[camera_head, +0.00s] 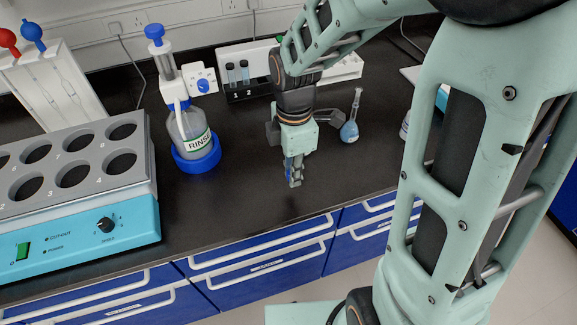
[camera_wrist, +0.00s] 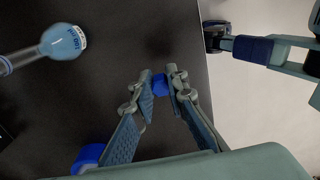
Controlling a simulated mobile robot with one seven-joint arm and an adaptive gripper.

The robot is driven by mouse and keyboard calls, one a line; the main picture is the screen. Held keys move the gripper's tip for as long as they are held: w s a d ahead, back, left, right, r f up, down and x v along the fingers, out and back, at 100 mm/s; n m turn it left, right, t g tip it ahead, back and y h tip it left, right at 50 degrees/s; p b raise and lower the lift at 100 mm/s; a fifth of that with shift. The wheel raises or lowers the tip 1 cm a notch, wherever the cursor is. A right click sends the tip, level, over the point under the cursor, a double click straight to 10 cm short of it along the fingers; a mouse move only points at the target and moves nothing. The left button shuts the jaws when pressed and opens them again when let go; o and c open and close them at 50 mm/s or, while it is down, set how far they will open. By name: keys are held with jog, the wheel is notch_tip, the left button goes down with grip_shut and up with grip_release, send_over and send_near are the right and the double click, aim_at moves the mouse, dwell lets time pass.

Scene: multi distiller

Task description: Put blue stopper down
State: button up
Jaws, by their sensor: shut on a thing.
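My gripper (camera_head: 294,180) points down over the black bench top, near its front edge. In the wrist view its fingertips (camera_wrist: 161,82) are closed on the small blue stopper (camera_wrist: 160,86). In the head view the fingers mostly hide the stopper. I cannot tell for sure whether the stopper touches the bench. A small flask with blue liquid (camera_head: 350,131) stands behind and to the right of my gripper. It also shows at the upper left of the wrist view (camera_wrist: 66,41), with its neck open towards the left.
A rinse bottle (camera_head: 190,128) in a blue ring stands to the left. A heating block with round wells (camera_head: 75,185) fills the far left. A vial rack (camera_head: 243,90) stands behind my gripper. Black bench top (camera_head: 235,190) is free around the gripper; blue drawers (camera_head: 260,265) lie below its edge.

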aim_at(290, 190)
jog(key=shift+w+a+f+b, duration=0.2)
jog(key=shift+a+f+b, duration=0.05)
jog(key=shift+f+b, duration=0.2)
jog(key=shift+w+a+f+b, duration=0.1)
jog(key=shift+f+b, duration=1.15)
jog(key=shift+f, duration=0.3)
jog(key=shift+f, duration=0.15)
jog(key=o, duration=0.7)
notch_tip(290, 190, up, 12)
jog(key=shift+r+p, duration=0.15)
jog(key=shift+p, duration=0.65)
